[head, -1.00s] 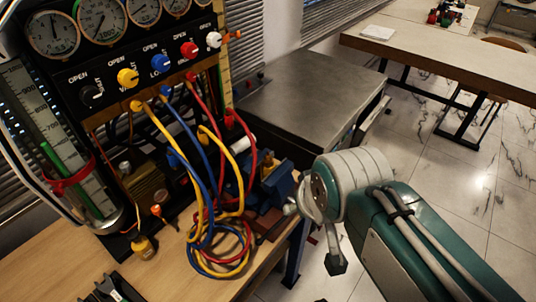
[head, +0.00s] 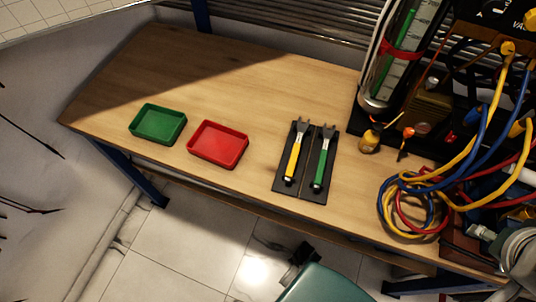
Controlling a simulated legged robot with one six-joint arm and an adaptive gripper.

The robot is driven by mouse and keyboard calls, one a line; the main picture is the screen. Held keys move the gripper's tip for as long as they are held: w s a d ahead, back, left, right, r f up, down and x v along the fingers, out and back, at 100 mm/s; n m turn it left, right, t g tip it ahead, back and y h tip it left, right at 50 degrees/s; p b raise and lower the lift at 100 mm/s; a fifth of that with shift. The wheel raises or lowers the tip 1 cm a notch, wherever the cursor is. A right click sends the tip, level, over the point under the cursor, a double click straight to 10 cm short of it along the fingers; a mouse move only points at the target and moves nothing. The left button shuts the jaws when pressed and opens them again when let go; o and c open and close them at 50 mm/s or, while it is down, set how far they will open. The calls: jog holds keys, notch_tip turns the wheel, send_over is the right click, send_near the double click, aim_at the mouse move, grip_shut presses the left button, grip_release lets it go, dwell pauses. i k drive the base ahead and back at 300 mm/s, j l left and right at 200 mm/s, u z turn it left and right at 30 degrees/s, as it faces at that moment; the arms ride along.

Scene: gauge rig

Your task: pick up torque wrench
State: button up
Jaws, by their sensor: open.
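Two wrench-like tools lie side by side on a black holder (head: 283,187) on the wooden bench. One tool has a yellow handle (head: 293,162), the other a green handle (head: 322,168); both have dark forked heads towards the back. I cannot tell which one is the torque wrench.
A green tray (head: 158,140) and a red tray (head: 217,163) stand left of the holder. Coiled hoses (head: 408,228) and the gauge rig (head: 440,100) crowd the right. The left and back of the bench (head: 215,80) are clear.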

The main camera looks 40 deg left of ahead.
aim_at(303, 128)
jog(key=u, duration=1.5)
jog(key=j+u, duration=0.15)
jog(key=i+j+z, duration=0.15)
jog(key=j, duration=0.15)
jog(key=i+j+z, duration=0.1)
jog(key=j, duration=0.25)
jog(key=i+j+z, duration=0.15)
jog(key=j, duration=0.15)
